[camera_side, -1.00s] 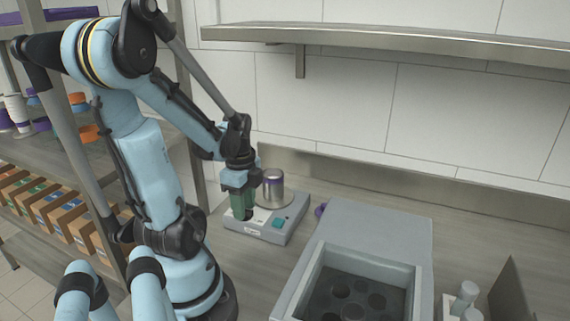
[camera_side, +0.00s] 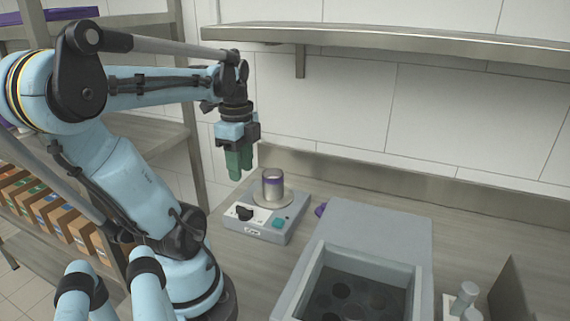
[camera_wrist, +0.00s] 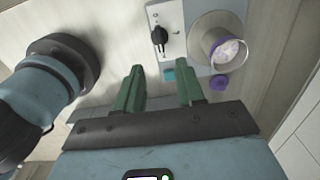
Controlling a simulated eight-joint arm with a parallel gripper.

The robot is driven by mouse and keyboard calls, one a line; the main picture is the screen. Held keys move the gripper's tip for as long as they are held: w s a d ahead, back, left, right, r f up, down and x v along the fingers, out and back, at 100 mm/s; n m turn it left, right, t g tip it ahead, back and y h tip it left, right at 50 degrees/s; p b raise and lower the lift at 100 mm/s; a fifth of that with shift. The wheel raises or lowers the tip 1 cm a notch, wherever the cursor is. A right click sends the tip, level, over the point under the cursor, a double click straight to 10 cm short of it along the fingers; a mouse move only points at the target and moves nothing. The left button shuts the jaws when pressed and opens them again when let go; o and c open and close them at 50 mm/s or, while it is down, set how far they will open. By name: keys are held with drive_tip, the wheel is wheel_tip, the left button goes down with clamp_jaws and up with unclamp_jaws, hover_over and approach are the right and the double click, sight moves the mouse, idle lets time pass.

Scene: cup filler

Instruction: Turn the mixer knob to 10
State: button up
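The mixer (camera_side: 262,228) is a grey box on the counter with a white front panel, a black knob (camera_side: 244,213) and a teal button (camera_side: 278,224). The knob also shows in the wrist view (camera_wrist: 159,39), but its number marks are too small to read. A metal cup (camera_side: 272,184) with a purple band stands on the mixer's round plate; the wrist view shows pale contents in the cup (camera_wrist: 228,50). My gripper (camera_side: 238,176) is raised above and behind the knob, apart from it. Its green fingers (camera_wrist: 158,84) are spread with nothing between them.
A grey box with an open well (camera_side: 354,290) holding round slots stands right of the mixer. A purple object (camera_side: 320,210) lies between them. A metal wall shelf (camera_side: 400,44) runs overhead. White bottles (camera_side: 464,300) stand at the lower right.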

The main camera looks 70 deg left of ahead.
drive_tip(key=shift+r, duration=0.7)
drive_tip(key=w+d+f+n+t, duration=0.1)
drive_tip(key=w+d+n+t, duration=0.1)
drive_tip(key=d, duration=0.4)
drive_tip(key=w+d+f+n+t, duration=0.1)
drive_tip(key=w+d+n+t, duration=0.1)
drive_tip(key=w+d+n, duration=0.2)
drive_tip(key=w+d+f+n+t, duration=0.1)
drive_tip(key=w+d+n+t, duration=0.1)
drive_tip(key=w+d, duration=0.5)
drive_tip(key=shift+w+d+f+n+t, duration=0.1)
drive_tip(key=shift+w+d+n+t, duration=0.1)
drive_tip(key=shift+d, duration=0.15)
drive_tip(key=shift+w+d+f+n+t, duration=0.1)
drive_tip(key=shift+d+n+t, duration=0.1)
drive_tip(key=shift+d, duration=0.15)
drive_tip(key=shift+w+d, duration=0.1)
drive_tip(key=shift+d, duration=0.3)
drive_tip(key=shift+c, duration=0.4)
